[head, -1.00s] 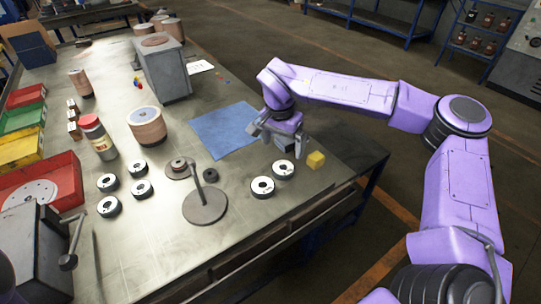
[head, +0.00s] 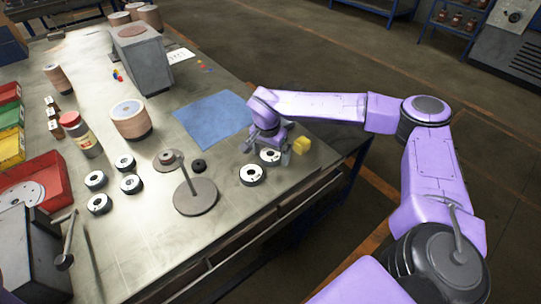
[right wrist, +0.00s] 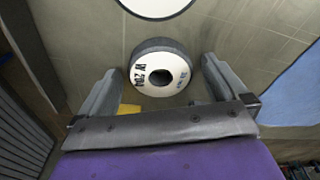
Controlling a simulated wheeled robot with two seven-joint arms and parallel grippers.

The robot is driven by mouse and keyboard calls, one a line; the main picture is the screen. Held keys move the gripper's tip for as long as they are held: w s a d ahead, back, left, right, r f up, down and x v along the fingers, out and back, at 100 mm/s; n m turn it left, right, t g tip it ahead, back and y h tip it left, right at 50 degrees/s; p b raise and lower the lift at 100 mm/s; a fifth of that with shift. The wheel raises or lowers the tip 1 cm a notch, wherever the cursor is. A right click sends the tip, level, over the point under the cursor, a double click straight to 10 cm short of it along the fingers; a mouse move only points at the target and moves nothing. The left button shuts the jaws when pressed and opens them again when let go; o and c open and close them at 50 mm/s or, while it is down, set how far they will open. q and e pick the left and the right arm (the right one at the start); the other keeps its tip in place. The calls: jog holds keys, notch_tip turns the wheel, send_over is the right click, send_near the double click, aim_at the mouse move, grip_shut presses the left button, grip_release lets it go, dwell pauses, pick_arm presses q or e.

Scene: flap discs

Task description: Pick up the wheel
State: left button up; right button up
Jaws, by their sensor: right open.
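Two black wheels with white label faces lie flat near the table's right edge. The nearer wheel (head: 252,175) is clear of my gripper. The farther wheel (head: 270,157) sits just under my right gripper (head: 266,150), which partly covers it. In the right wrist view, this wheel (right wrist: 178,76) shows whole, with printed label and dark centre hole, ahead of and between the two open fingers (right wrist: 162,82). Neither finger visibly touches it. Another white face (right wrist: 155,6) is cut off at the top edge. My left gripper is not in view.
A yellow cube (head: 302,145) lies close right of the gripper, and also shows beside one finger in the wrist view (right wrist: 128,110). A blue cloth (head: 212,118) lies behind. A round stand with a post (head: 196,198) and a small black knob (head: 199,166) are to the left.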

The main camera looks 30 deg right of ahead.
jog(key=c, duration=1.2)
jog(key=shift+r, duration=0.15)
